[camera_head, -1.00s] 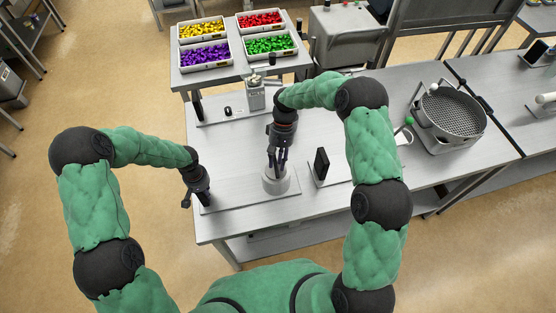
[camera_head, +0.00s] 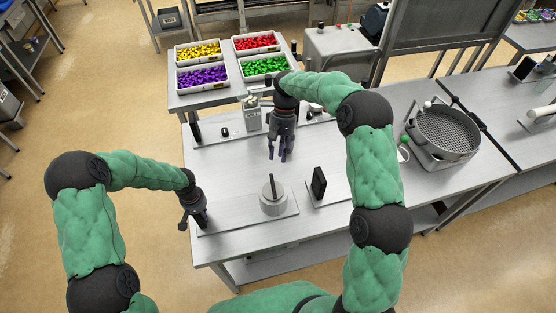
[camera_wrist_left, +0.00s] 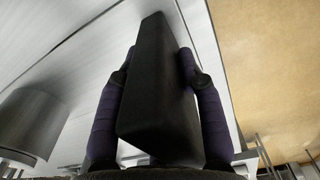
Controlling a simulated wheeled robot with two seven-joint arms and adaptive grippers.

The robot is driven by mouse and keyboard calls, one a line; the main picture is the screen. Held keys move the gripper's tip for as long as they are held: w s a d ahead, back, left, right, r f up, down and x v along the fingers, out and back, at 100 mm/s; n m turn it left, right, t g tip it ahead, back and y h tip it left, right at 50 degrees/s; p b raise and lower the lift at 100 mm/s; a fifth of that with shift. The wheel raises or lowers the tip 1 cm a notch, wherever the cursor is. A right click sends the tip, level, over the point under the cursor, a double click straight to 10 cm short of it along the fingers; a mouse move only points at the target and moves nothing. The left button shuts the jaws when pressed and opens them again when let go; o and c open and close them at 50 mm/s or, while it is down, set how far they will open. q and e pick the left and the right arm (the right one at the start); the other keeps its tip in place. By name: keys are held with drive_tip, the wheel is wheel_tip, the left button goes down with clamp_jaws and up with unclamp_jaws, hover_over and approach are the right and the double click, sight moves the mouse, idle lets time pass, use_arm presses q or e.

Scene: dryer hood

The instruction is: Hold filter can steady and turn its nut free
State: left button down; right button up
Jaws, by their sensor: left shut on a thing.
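The filter can (camera_head: 273,207) is a short grey cylinder standing upright on a thin metal plate (camera_head: 240,220) near the table's front edge. A dark upright piece (camera_head: 271,184) stands on its top; I cannot make out the nut itself. My left gripper (camera_head: 187,222) is at the plate's left end, apart from the can. In the left wrist view it is shut on a black block (camera_wrist_left: 158,95), with the can (camera_wrist_left: 32,120) off to the left. My right gripper (camera_head: 279,154) hangs above the table behind the can, fingers spread and empty, clear of it.
A black upright block (camera_head: 319,183) stands on a small plate right of the can. A small grey device (camera_head: 252,115) is behind. Bins of coloured pieces (camera_head: 202,76) are at the back. A round sieve (camera_head: 446,132) is at the right.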

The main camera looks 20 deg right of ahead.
use_arm(q)
drive_tip(key=shift+s+f, duration=0.35)
drive_tip(key=shift+s, duration=0.1)
drive_tip(key=c, duration=0.7)
unclamp_jaws()
drive_tip(key=shift+w+r, duration=0.1)
drive_tip(key=shift+w, duration=0.2)
drive_tip(key=shift+r, duration=0.15)
